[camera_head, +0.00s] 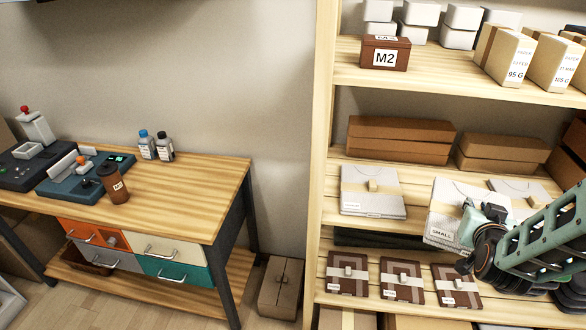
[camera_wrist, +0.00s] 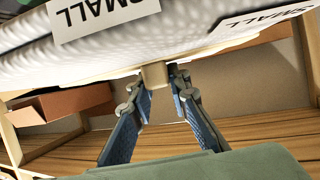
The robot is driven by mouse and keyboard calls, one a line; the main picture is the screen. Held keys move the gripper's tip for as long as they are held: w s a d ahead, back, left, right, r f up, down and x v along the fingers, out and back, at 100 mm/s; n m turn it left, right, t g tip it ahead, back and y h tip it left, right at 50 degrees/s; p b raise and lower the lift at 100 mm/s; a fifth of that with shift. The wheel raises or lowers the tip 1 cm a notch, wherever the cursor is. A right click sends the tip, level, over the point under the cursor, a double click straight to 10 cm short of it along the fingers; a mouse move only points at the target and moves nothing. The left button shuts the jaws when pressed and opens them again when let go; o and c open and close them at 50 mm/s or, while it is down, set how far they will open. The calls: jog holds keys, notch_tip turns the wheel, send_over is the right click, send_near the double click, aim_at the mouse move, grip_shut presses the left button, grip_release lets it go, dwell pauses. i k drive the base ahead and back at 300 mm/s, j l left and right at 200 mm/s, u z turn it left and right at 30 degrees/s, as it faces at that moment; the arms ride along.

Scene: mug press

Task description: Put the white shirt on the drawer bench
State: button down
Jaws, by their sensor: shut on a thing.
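The white shirt (camera_head: 455,193) is a flat white pack with a SMALL label and a beige band, at the middle shelf of the rack on the right. My gripper (camera_head: 487,222) is in front of it and hides part of it. In the wrist view, the gripper (camera_wrist: 158,78) is shut on the beige tab of the white shirt (camera_wrist: 60,55), which fills the top of the picture. The pack looks tilted in the head view; whether it touches the shelf is unclear. The drawer bench (camera_head: 180,182) is a wooden-topped table at the left with orange, grey, cream and teal drawers.
Other white packs (camera_head: 372,190) lie on the same shelf, with brown boxes (camera_head: 400,138) behind. Brown packs (camera_head: 347,273) lie below. A box (camera_head: 281,288) stands between bench and rack.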

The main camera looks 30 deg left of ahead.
aim_at(193, 194)
jog(key=k+u, duration=0.15)
jog(key=k, duration=0.4)
jog(key=u, duration=2.2)
jog(key=i+u, duration=0.15)
jog(key=u, duration=0.25)
jog(key=i+u, duration=0.15)
jog(key=u, duration=0.25)
jog(key=i+l, duration=0.5)
jog(key=i, duration=0.15)
jog(key=i+l, duration=0.15)
jog(key=i, duration=0.3)
jog(key=i+l, duration=0.15)
jog(key=i, duration=1.3)
jog(key=i+z, duration=0.1)
jog(key=z, duration=0.4)
jog(key=i+z, duration=0.1)
jog(key=z, duration=0.35)
